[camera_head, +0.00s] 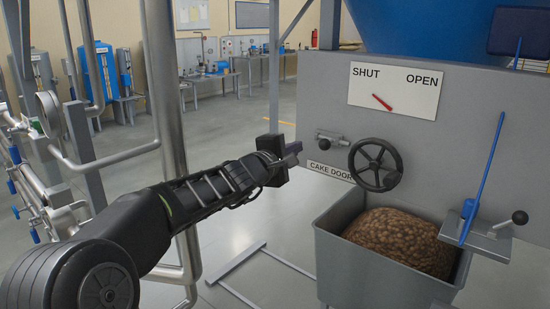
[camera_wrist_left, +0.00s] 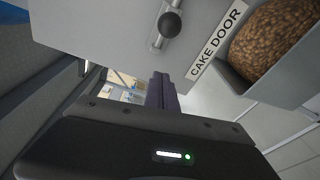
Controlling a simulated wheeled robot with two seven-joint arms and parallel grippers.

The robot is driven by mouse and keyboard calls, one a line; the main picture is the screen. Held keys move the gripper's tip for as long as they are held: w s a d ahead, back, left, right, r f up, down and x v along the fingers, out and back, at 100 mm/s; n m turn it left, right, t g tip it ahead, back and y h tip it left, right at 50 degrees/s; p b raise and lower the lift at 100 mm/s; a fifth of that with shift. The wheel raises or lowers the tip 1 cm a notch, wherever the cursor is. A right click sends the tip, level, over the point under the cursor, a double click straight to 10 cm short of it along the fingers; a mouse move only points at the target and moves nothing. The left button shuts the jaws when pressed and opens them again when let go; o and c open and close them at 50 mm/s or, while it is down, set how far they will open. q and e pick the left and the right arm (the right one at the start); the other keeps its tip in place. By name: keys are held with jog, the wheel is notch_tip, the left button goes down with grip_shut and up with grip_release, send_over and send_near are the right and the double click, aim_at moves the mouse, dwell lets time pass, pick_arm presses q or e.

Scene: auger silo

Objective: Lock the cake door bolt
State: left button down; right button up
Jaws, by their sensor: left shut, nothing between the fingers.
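The cake door bolt (camera_head: 331,139) is a small metal slide bolt with a dark round knob, mounted on the grey machine panel above the CAKE DOOR label (camera_head: 330,172). In the left wrist view the bolt's dark knob (camera_wrist_left: 171,25) shows near the top centre, with the CAKE DOOR label (camera_wrist_left: 215,45) beside it. My left gripper (camera_head: 294,154) is shut and empty, a little left of the bolt and apart from it. Its fingers (camera_wrist_left: 162,92) also show in the left wrist view. My right gripper is not in view.
A black handwheel (camera_head: 375,164) sits right of the bolt. A SHUT/OPEN plate (camera_head: 394,90) has its red pointer towards SHUT. A grey bin (camera_head: 375,264) holding brown cake (camera_head: 403,240) stands below. A blue lever (camera_head: 483,178) is at right. Pipes (camera_head: 165,100) rise at left.

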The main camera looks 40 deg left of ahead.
pick_arm(q)
jog(key=s+d+r, duration=0.1)
jog(key=s+d, duration=0.1)
jog(key=s, duration=0.6)
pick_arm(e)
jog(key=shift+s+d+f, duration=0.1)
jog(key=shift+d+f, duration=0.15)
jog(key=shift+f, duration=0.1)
